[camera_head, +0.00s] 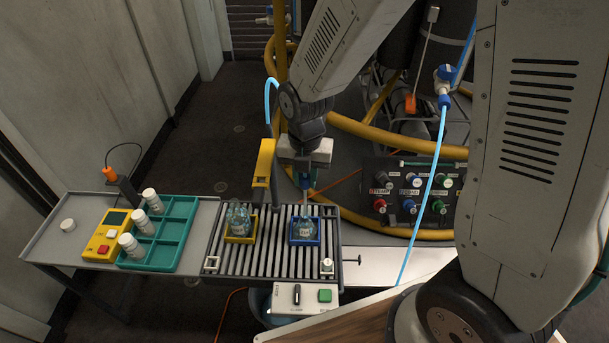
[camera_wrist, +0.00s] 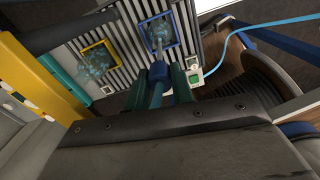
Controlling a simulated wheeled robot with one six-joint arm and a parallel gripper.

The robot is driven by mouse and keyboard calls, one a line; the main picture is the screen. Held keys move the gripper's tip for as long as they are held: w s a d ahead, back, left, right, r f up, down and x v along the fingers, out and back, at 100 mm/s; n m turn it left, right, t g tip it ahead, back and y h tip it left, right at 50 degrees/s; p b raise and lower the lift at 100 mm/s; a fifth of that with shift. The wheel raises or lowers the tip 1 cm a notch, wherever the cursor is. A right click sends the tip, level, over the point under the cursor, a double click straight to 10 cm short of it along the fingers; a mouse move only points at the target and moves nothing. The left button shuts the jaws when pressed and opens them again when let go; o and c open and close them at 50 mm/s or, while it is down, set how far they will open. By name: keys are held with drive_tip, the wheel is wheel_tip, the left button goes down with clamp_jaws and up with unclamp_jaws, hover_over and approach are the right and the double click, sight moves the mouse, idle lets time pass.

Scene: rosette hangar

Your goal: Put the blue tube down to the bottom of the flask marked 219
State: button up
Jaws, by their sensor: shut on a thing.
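My gripper (camera_head: 305,180) points down over the right part of the slatted conveyor. It is shut on the blue tube, whose blue body (camera_wrist: 158,72) shows between the green fingers in the wrist view. A thin pale lower end of the tube (camera_head: 305,198) points down at the clear flask (camera_head: 304,229) in the blue square holder (camera_head: 293,240). I cannot tell whether the tip is inside its neck. A second clear flask (camera_head: 238,217) stands in a yellow holder (camera_head: 230,238) to the left. The flask labels are too small to read surely.
A yellow post (camera_head: 264,163) stands close left of my gripper. A teal tray (camera_head: 172,228) with white-capped bottles and a yellow device (camera_head: 104,236) are at the left. A control box with a green button (camera_head: 324,296) is in front. A light-blue hose (camera_head: 424,200) hangs at right.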

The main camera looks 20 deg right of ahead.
sight(305, 188)
drive_tip(key=shift+f, duration=1.9)
drive_tip(key=shift+f, duration=2.4)
drive_tip(key=o, duration=1.5)
drive_tip(key=shift+r, duration=0.1)
